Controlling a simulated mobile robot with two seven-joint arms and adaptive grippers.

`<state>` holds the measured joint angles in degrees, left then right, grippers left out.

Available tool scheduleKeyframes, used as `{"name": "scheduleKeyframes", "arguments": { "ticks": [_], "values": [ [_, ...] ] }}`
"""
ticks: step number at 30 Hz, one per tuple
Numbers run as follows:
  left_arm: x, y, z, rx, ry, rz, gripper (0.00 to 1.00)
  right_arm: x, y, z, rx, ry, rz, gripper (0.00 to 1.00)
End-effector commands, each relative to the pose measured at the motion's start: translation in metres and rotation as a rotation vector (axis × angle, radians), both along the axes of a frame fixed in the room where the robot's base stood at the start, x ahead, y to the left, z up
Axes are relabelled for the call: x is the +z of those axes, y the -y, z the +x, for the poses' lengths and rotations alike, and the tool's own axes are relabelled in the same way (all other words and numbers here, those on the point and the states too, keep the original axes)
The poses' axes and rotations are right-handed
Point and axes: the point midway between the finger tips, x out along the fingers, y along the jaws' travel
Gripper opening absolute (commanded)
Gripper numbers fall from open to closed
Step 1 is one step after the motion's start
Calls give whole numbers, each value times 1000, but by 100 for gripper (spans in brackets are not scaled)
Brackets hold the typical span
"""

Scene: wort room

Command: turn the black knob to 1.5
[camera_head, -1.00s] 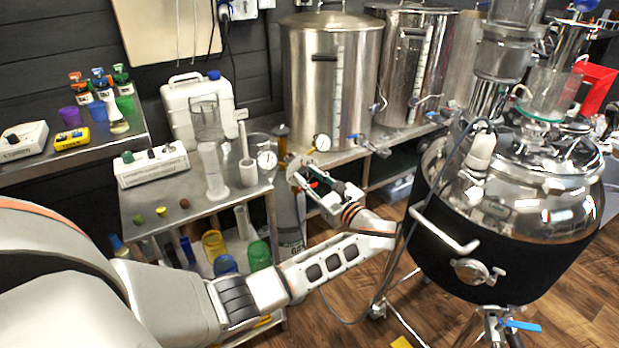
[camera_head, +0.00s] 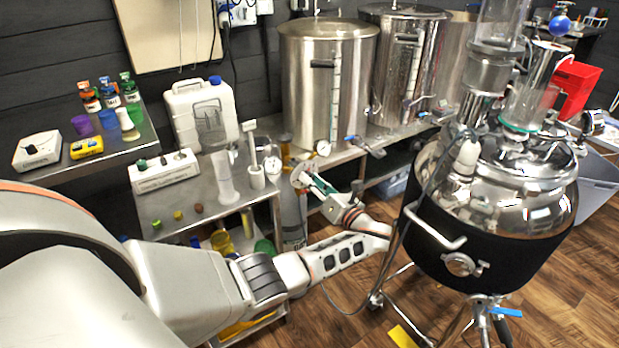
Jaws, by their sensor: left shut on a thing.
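My left gripper (camera_head: 303,179) reaches across the middle to the top of the slim grey gas cylinder (camera_head: 292,215) between the steel table and the tank bench. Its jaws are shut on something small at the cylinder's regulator. This appears to be the black knob, but fingers and distance hide it, and no scale or setting can be read. A round gauge (camera_head: 323,148) shows just behind and to the right of the gripper. Another gauge (camera_head: 273,165) shows to its left. My right gripper is not in view.
A steel table (camera_head: 215,215) holds a white control box (camera_head: 163,172), glass cylinders and a white jug (camera_head: 203,108). Steel tanks (camera_head: 325,85) stand behind. A large black-jacketed kettle (camera_head: 490,245) stands to the right of my arm. Wood floor shows between.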

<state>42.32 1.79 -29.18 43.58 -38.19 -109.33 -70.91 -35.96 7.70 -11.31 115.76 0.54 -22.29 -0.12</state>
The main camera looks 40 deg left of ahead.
Motion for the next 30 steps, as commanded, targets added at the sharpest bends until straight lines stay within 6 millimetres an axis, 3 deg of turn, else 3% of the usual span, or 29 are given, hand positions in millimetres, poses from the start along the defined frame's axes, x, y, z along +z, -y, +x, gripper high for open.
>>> {"name": "scheduleKeyframes", "arguments": {
  "ticks": [13, 30],
  "values": [
    [2, 0, 0, 0, -391, 162, 4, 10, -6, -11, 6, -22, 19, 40],
    [-1, 0, 0, -1, -891, 370, 4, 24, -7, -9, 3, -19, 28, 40]
  ]
}}
